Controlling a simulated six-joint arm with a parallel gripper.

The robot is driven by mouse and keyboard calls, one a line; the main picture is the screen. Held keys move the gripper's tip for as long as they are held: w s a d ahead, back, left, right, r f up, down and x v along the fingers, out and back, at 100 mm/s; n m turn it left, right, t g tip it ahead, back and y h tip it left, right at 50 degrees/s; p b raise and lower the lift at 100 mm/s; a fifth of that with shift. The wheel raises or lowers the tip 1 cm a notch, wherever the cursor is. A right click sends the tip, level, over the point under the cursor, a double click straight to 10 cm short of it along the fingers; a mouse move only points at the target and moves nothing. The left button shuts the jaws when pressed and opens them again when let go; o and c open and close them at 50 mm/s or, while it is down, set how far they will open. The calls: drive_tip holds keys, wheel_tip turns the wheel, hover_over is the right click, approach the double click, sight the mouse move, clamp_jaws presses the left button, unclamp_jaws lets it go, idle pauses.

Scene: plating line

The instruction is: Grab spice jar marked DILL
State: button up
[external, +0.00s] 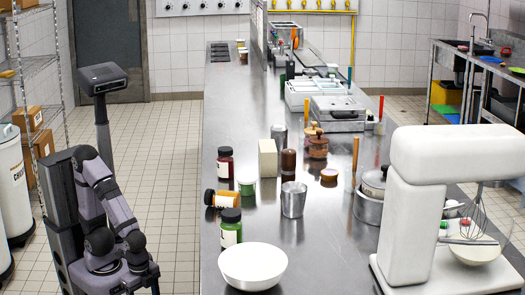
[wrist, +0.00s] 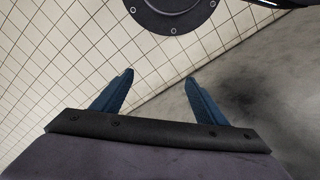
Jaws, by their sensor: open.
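Several jars stand on the steel counter in the external view; their labels are too small to read, so I cannot tell which is DILL. A red jar with a black lid (external: 225,163) stands upright. An orange jar (external: 224,199) lies on its side. A green jar with a black lid (external: 231,228) stands upright near the white bowl. My arm is folded left of the counter, away from the jars.
The steel counter (external: 262,128) holds a white bowl (external: 253,266), a metal cup (external: 293,199), a beige block (external: 268,159) and wooden-lidded pots. A white stand mixer (external: 425,215) stands at the right.

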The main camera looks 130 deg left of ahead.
drive_tip(key=w+d+r+n+t+h+p, duration=0.2)
drive_tip(key=w+d+r+n+h+p, duration=0.35)
drive_tip(key=r, duration=0.45)
drive_tip(key=w+d+r+n+t+h+p, duration=0.25)
drive_tip(key=w+d+r+n+p, duration=0.25)
drive_tip(key=w+r+n, duration=0.3)
wheel_tip(320, 180, up, 32)
drive_tip(key=f+n+t+y+p, duration=0.1)
drive_tip(key=n+t+y+p, duration=0.1)
drive_tip(key=n+t+p, duration=1.25)
hover_over(238, 232)
drive_tip(key=s+d+b, duration=0.3)
drive_tip(key=s, duration=0.1)
drive_tip(key=n+g, duration=0.1)
drive_tip(key=n, duration=0.1)
drive_tip(key=a+n, duration=0.1)
drive_tip(key=a+f+n+y, duration=0.1)
drive_tip(key=a+f+n, duration=0.1)
drive_tip(key=a, duration=0.1)
drive_tip(key=shift+a+g+y, duration=0.1)
drive_tip(key=shift+g+y, duration=0.2)
drive_tip(key=shift+f, duration=3.2)
drive_tip(key=shift+f+p+x, duration=0.2)
drive_tip(key=shift+p+x, duration=0.15)
drive_tip(key=shift+x, duration=0.95)
drive_tip(key=shift+f+p+x, duration=0.2)
drive_tip(key=shift+p+x, duration=0.15)
drive_tip(key=shift+x, duration=0.95)
